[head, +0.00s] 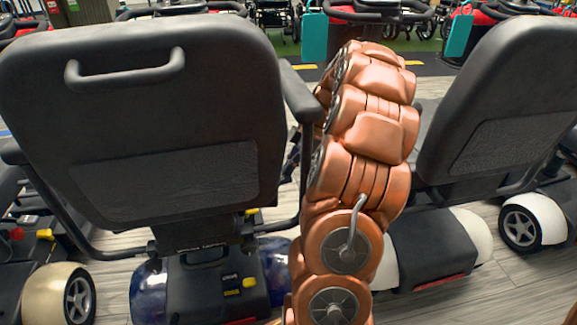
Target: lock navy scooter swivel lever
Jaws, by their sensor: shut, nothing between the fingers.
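The navy scooter (276,262) stands left of centre, seen from behind. Its dark blue glossy rear covers show below a large black seat (140,125) with a grab handle on its back. I cannot make out its swivel lever; the seat back and my arm block much of the view under the seat. My copper arm reaches up and forward along the seat's right side. A small dark part of my gripper (291,158) shows beside the right armrest, mostly hidden by it. It is shut and empty; I cannot tell whether it touches the scooter.
A scooter with white covers (470,235) and a black seat (505,95) stands close on the right. Another with a cream cover (50,290) is at the left edge. More scooters and wheelchairs (275,18) line the back. A narrow strip of wooden floor (115,275) is clear.

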